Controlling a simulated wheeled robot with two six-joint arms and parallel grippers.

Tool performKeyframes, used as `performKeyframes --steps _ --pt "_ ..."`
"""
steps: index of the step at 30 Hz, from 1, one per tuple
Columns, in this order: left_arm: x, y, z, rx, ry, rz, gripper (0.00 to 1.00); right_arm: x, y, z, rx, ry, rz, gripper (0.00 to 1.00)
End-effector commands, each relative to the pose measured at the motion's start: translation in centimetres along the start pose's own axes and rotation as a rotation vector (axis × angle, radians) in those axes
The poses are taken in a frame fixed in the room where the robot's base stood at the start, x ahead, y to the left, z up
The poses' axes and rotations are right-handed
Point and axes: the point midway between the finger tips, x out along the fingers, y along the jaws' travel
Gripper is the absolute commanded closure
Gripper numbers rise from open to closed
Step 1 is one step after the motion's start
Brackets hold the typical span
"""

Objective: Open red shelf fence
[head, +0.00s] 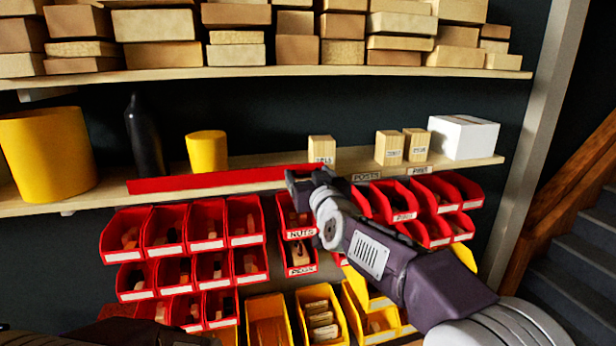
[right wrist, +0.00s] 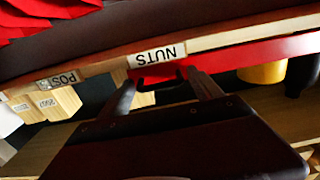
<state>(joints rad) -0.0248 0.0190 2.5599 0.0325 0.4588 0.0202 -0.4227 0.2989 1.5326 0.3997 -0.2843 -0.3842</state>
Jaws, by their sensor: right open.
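The red shelf fence (head: 215,180) is a long flat bar along the front edge of the middle wooden shelf. Its right end is partly hidden by my right gripper (head: 305,180). In the right wrist view, the fence (right wrist: 270,56) runs in from the right, and a red part with a dark handle-like loop shows between the fingers. My right gripper (right wrist: 163,88) is open at this end, its fingers on either side of that part. I cannot tell whether they touch it. I cannot make out my left gripper.
The middle shelf (head: 280,178) holds yellow pots (head: 207,151), a dark bottle (head: 146,138), small wooden blocks (head: 389,148) and a white box (head: 463,137). Red bins (head: 165,230) and yellow bins (head: 268,318) hang below. Stacked wood fills the upper shelf (head: 270,73).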

Motion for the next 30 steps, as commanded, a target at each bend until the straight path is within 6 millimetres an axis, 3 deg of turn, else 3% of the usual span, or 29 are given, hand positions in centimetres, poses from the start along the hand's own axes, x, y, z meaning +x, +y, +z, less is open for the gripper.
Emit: performKeyframes --steps 8,11,21,30 --pt "0.2 0.0 0.0 0.0 0.0 0.0 0.0 -0.2 0.0 0.1 -0.001 -0.001 -0.001 0.25" --pt "1.0 0.0 0.1 0.0 0.0 0.0 0.0 -1.3 -0.1 0.3 0.0 0.0 -0.001 0.25" --pt "3.0 -0.1 0.3 0.0 0.0 0.0 0.0 -7.7 -0.1 0.1 -0.001 0.0 -0.002 0.25" --pt "3.1 -0.1 0.3 0.0 0.0 0.0 0.0 -9.1 -0.1 0.1 -0.001 -0.002 -0.001 0.25"
